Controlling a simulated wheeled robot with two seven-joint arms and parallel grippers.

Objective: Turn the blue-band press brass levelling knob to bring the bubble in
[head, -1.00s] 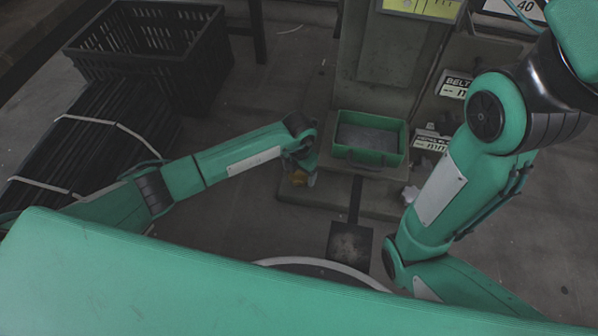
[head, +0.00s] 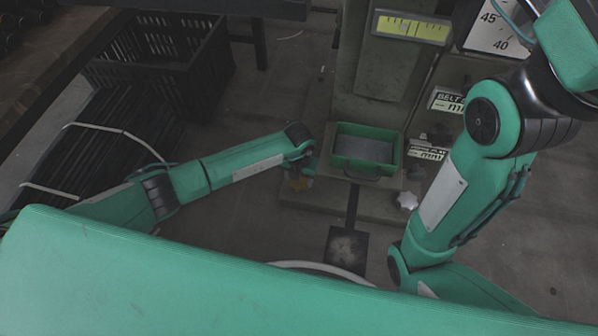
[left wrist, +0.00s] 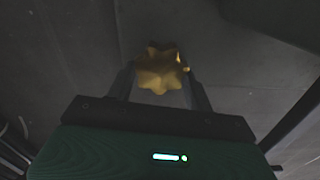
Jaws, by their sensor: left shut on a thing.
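The brass levelling knob (head: 298,184) is low at the left of the press base, mostly hidden by my left gripper (head: 301,176) in the head view. In the left wrist view the knob (left wrist: 159,70) is a gold, star-lobed shape between the two fingers of my left gripper (left wrist: 160,80), which is shut on it. The press (head: 385,60) is a grey-green column behind. A yellow-green graduated strip (head: 410,27) sits high on it; I cannot make out a bubble. No blue band shows. My right gripper is not in view.
A green tray (head: 363,179) stands on the press base just right of my left gripper. A pale star knob (head: 407,201) is at the base's right. A dark pedal plate (head: 347,249) lies in front. A black crate (head: 200,65) and bundled dark rods (head: 85,160) are at the left.

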